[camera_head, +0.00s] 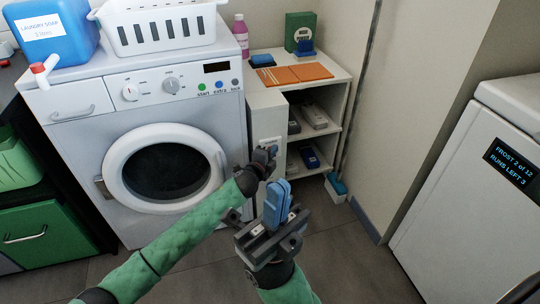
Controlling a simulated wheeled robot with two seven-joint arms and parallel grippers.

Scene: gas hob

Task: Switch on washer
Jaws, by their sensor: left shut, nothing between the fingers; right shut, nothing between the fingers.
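The white washer (75,146) stands at the left with its round door (165,178) shut. Its panel has a dark display (216,67), two knobs (171,86) and a row of small buttons, with a green one labelled start (204,85). My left gripper (270,151) is shut, low to the right of the washer, in front of a pale panel with a small white plate (268,141). I cannot tell whether it touches the plate. My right gripper (280,193) is shut and empty, nearer and lower, its blue fingers pointing up.
A white basket (160,35) and a blue laundry soap jug (50,30) sit on the washer. A shelf unit (325,90) with small items stands right of it. A white appliance (470,190) with a display stands at the right.

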